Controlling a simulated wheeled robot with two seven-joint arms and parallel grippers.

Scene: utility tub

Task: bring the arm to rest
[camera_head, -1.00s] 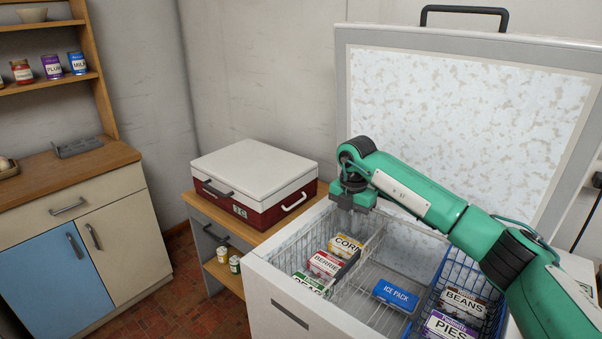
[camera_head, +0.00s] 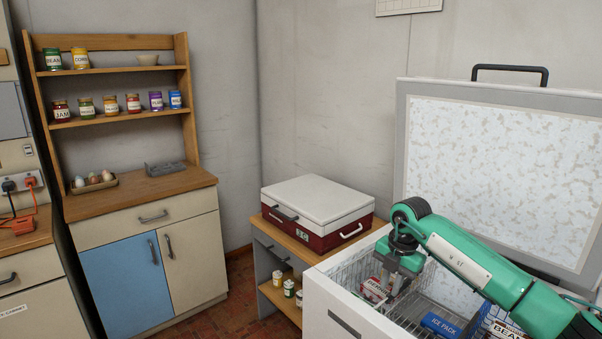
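My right arm, green with black joints, reaches in from the lower right over the open chest freezer (camera_head: 345,312). The ice pack (camera_head: 441,325) lies to the right, lower in the freezer. My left gripper is not in view.
The raised freezer lid (camera_head: 500,170) stands behind my arm. A red and white cool box (camera_head: 318,210) sits on a wooden stand to the left, with jars (camera_head: 289,288) below. Further left are a cabinet (camera_head: 140,260) and shelves of jars. The boxes at the lower right are cut off.

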